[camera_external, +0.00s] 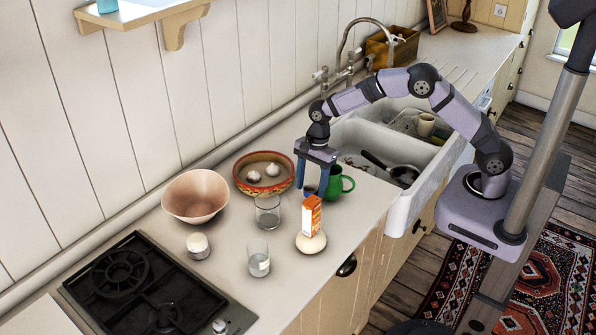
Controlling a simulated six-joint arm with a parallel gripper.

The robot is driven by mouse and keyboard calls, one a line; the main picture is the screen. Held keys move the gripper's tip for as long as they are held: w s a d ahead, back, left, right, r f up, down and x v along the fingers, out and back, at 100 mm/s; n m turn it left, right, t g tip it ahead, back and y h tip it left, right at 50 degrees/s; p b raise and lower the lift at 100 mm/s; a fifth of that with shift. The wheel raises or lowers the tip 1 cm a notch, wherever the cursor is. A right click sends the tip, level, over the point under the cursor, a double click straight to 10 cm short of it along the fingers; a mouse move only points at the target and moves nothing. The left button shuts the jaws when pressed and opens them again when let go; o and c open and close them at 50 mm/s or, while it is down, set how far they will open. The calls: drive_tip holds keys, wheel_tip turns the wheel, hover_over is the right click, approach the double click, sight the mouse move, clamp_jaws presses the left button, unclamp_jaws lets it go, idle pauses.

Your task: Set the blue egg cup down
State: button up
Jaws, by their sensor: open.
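My gripper (311,186) points down over the counter (365,205), just left of the green mug (340,183). Its two dark blue fingers are apart. A small blue thing, which looks like the blue egg cup (310,190), shows low between the fingertips. It appears to stand on the counter. The fingers and the orange-and-white carton in front hide part of it. I cannot tell whether a finger touches it.
The carton (312,215) stands by a pale round object (311,243) in front. Two glasses (267,211) (259,258), a patterned bowl (240,182), a pinkish bowl (195,196) and a white-topped jar (198,246) stand left. The sink (398,215) lies right, the hob (150,290) front left.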

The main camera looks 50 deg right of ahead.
sight(314, 191)
wheel_tip(314, 191, up, 11)
drive_tip(key=d+b, duration=0.1)
drive_tip(key=b, duration=0.2)
drive_tip(key=shift+d+f, duration=0.2)
drive_tip(key=shift+d, duration=0.15)
drive_tip(key=s+d+f+n+h, duration=0.1)
drive_tip(key=s+d+f+n, duration=0.3)
drive_tip(key=s+d+n, duration=0.5)
drive_tip(key=s+d+f+n, duration=0.4)
drive_tip(key=s+d+n, duration=0.4)
drive_tip(key=s, duration=0.8)
drive_tip(key=shift+s+d+f+n+h, duration=0.2)
drive_tip(key=shift+d+f+n+h, duration=0.2)
drive_tip(key=shift+d, duration=0.35)
drive_tip(key=shift+s, duration=0.15)
drive_tip(key=shift+c, duration=1.4)
drive_tip(key=shift+f, duration=0.2)
